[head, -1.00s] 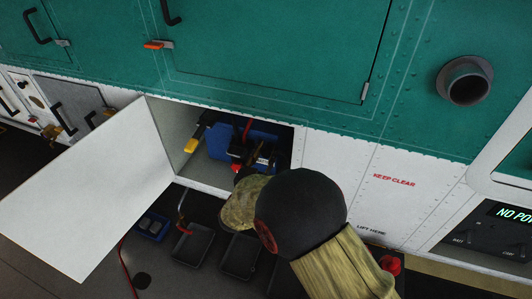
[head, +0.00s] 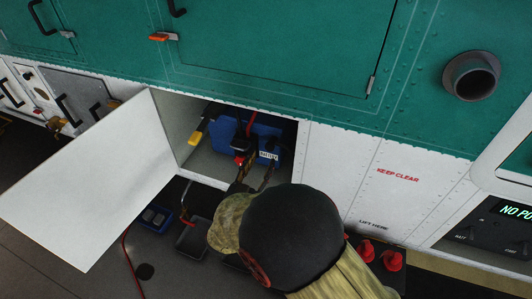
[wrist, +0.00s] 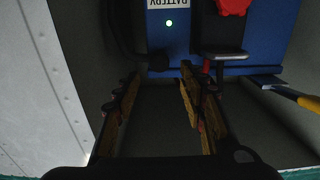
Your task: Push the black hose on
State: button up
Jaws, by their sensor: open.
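The blue battery (head: 268,132) sits inside the open compartment. In the wrist view the battery (wrist: 182,46) shows an upside-down label and a lit green light. A dark curved tube that looks like the black hose (wrist: 121,38) runs down its left side, and its black end (wrist: 158,63) lies near the battery's lower edge. I cannot make out the hose in the head view. My gripper (wrist: 158,76) is open, its fingers pointing at the battery, with the hose end just beyond the gap; whether they touch is unclear. In the head view my gripper (head: 252,174) is at the compartment opening, partly hidden by my arm.
The white door (head: 95,180) hangs open at left. A yellow-handled tool (head: 197,133) is at the compartment's left side; its handle (wrist: 306,102) shows at right in the wrist view. A red part (wrist: 233,7) is above the battery's right side. Dark trays (head: 192,238) lie below.

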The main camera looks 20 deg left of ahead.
jog(key=shift+s+a, duration=0.1)
jog(key=shift+s, duration=1.45)
